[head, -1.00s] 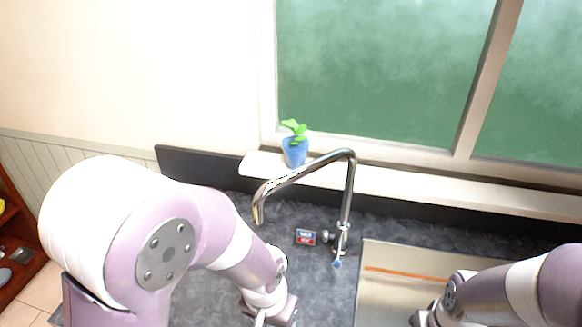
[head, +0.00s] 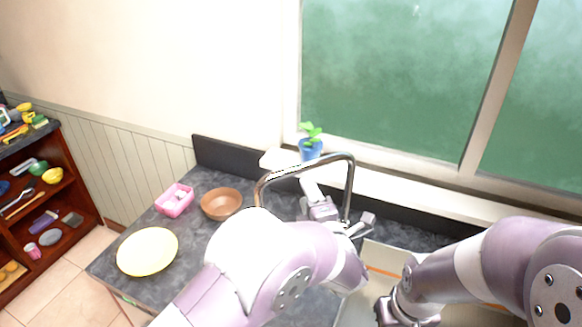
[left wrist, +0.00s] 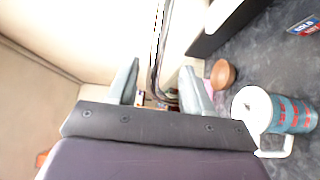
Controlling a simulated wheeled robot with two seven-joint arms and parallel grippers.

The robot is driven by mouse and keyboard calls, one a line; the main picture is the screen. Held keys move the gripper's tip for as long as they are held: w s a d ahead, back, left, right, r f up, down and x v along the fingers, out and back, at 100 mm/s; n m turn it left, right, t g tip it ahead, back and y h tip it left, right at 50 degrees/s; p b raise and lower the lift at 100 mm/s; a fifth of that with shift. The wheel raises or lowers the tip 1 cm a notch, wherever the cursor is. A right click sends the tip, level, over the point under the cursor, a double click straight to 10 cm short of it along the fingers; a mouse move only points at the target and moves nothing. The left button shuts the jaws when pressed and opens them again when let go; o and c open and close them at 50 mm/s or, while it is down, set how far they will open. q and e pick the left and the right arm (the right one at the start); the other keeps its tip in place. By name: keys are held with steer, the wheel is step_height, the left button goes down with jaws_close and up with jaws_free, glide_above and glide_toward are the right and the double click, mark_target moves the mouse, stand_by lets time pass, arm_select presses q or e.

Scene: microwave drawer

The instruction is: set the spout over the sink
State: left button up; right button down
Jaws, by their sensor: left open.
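The chrome spout (head: 300,168) rises from behind the counter and arches left, its end over the dark counter (head: 280,200), not over the sink. The sink (head: 378,262) lies to the right, partly hidden by my arms.
A plant in a blue pot (head: 311,148) stands on the window sill. A brown bowl (head: 221,204), pink box (head: 174,200) and yellow plate (head: 148,252) are on the left counter. The left wrist view shows a blue mug with a white lid (left wrist: 290,114).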

mark_target(300, 172)
arm_select(q)
steer(key=p+x, duration=0.1)
steer(key=x, duration=0.2)
steer(key=p+x, duration=0.2)
steer(key=x, duration=0.1)
steer(key=p+x, duration=0.2)
steer(key=x, duration=0.1)
steer(key=shift+w+d+r, duration=0.2)
steer(key=shift+w+r, duration=0.05)
steer(key=shift+w, duration=0.1)
steer(key=shift+w+a+f, duration=0.2)
steer(key=shift+w+a, duration=0.05)
steer(key=shift+w, duration=0.15)
steer(key=shift+s+d, duration=0.1)
steer(key=shift+d, duration=0.05)
steer(key=shift+s, duration=0.1)
steer(key=c, duration=0.5)
steer(key=shift+d+r, duration=0.1)
jaws_close()
